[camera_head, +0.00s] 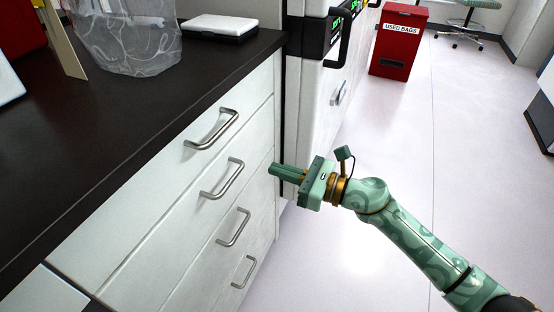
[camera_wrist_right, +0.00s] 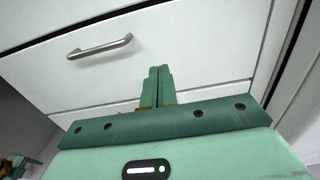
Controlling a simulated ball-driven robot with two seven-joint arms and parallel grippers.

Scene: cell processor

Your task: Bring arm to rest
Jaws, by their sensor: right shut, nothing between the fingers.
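My right arm (camera_head: 420,240) is green and comes in from the lower right in the head view. My right gripper (camera_head: 272,170) is shut and empty, in front of the right part of the white drawer cabinet (camera_head: 150,222). Its closed fingers also show in the right wrist view (camera_wrist_right: 160,72), pointing toward a white drawer front, with a metal handle (camera_wrist_right: 100,47) to their left. I cannot tell whether the fingertips touch the drawer front.
The dark countertop (camera_head: 110,125) holds a clear plastic bag (camera_head: 125,35) and a white flat box (camera_head: 218,27). Several drawer handles (camera_head: 212,128) stick out. A white machine (camera_head: 318,105) stands beyond the cabinet. A red used-bags bin (camera_head: 398,45) stands farther back. The floor (camera_head: 400,140) at right is mostly clear.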

